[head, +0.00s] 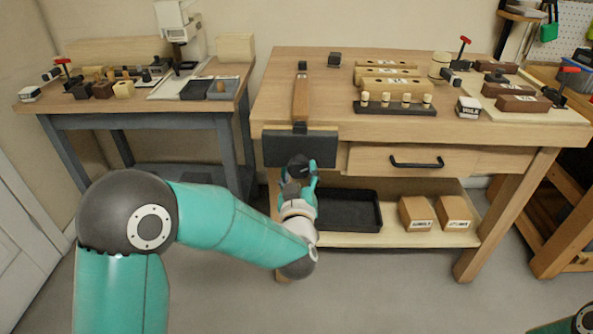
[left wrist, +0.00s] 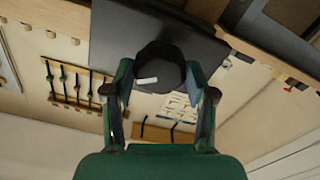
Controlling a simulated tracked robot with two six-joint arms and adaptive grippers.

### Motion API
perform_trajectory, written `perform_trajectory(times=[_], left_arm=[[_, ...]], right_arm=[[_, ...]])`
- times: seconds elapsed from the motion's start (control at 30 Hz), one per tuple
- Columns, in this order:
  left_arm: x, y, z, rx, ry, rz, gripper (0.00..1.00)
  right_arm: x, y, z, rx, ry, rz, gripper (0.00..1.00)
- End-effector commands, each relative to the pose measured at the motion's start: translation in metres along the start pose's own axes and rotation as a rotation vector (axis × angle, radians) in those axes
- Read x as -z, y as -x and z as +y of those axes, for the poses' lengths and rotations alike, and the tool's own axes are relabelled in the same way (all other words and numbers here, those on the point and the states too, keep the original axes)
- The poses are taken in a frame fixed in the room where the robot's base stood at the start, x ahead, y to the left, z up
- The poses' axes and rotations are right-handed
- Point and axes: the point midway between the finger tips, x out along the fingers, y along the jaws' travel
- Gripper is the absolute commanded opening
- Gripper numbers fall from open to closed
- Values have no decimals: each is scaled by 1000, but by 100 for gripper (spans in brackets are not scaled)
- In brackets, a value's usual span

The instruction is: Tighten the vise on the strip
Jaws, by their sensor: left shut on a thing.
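The vise (head: 287,151) is on the front edge of the wooden bench, its wide dark jaw facing me. The wooden strip (head: 301,98) has dark ends and shows just above the jaw. I cannot tell whether it stands up from the vise or how tightly it is held. My left gripper (head: 299,171) is below and in front of the jaw, shut on a round black vise knob. In the left wrist view the knob (left wrist: 158,66) sits between both fingers, with a small white mark on it. The dark jaw (left wrist: 115,40) is behind it. My right gripper is not in view.
On the bench are wooden blocks (head: 393,87), a peg rack (head: 395,107) and a small dark block (head: 334,59). A drawer with a black handle (head: 416,162) is right of the vise. A black tray (head: 349,211) and cardboard boxes (head: 416,213) are on the lower shelf.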

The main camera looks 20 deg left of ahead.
Motion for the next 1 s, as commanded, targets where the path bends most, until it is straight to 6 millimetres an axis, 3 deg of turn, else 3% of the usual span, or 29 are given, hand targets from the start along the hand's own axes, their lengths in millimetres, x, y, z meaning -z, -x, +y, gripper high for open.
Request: perform_trajectory(times=[0.03,0.4,0.8,1.0], left_arm=[[-7,1,-2,4,-14,-18,25],[-6,0,-3,3,-318,-20,25],[-7,0,-3,3,-360,-20,25],[-6,0,-3,1,-508,-22,25]], right_arm=[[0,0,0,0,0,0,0],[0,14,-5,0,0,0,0],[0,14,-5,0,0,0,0],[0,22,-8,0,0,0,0]])
